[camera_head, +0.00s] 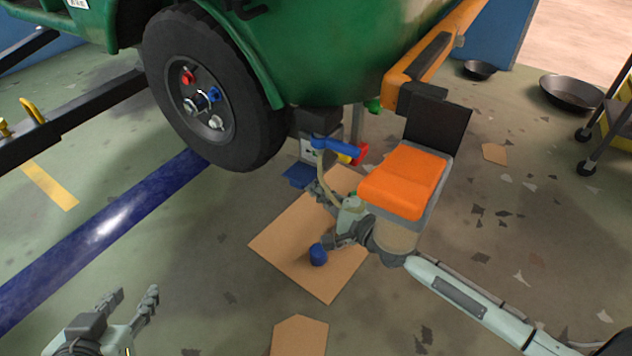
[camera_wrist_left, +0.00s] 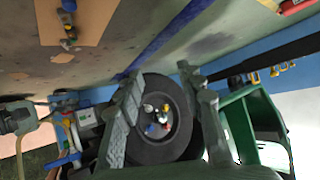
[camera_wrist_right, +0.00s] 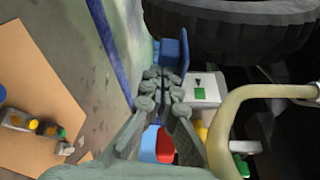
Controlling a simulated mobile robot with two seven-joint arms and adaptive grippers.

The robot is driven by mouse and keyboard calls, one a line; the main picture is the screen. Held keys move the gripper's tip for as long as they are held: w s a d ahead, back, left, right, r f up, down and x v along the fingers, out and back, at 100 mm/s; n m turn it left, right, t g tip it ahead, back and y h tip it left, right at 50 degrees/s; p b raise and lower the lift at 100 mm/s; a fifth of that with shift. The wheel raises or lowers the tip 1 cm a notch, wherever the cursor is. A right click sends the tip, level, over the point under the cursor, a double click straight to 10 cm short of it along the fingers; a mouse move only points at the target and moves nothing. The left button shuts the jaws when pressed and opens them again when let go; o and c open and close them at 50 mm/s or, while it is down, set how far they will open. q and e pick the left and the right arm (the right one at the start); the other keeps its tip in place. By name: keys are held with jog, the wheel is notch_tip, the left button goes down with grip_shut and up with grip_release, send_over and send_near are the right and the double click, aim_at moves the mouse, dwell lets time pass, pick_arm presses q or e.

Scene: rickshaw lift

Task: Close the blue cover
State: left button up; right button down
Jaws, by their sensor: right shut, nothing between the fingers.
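The blue cover (camera_head: 297,176) hangs open at the small white-and-grey box (camera_head: 309,152) under the green vehicle. In the right wrist view the blue cover (camera_wrist_right: 172,52) stands out from the white box (camera_wrist_right: 203,88), whose face with a small switch and a green patch is exposed. My right gripper (camera_head: 316,188) is shut and empty beside the cover. In the right wrist view its fingertips (camera_wrist_right: 162,88) are together just below the cover; I cannot tell whether they touch it. My left gripper (camera_head: 130,296) is open and empty, low at the left, far from the cover.
A black wheel (camera_head: 212,95) stands left of the box. A blue handle (camera_head: 338,147) and a red part (camera_head: 361,154) sit close right of it. A hose (camera_wrist_right: 228,120) crosses beside my right gripper. Cardboard (camera_head: 290,258) lies below; the left floor is mostly free.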

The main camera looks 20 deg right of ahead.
pick_arm(q)
jog(key=s+a+f+n+g+y+p, duration=0.1)
jog(key=s+a+f+g+y+p, duration=0.1)
jog(key=s+a+f+g, duration=0.3)
jog(key=shift+s+a+f+g+y, duration=0.3)
jog(key=shift+s+a+g+y, duration=0.1)
jog(key=shift+s+a, duration=1.25)
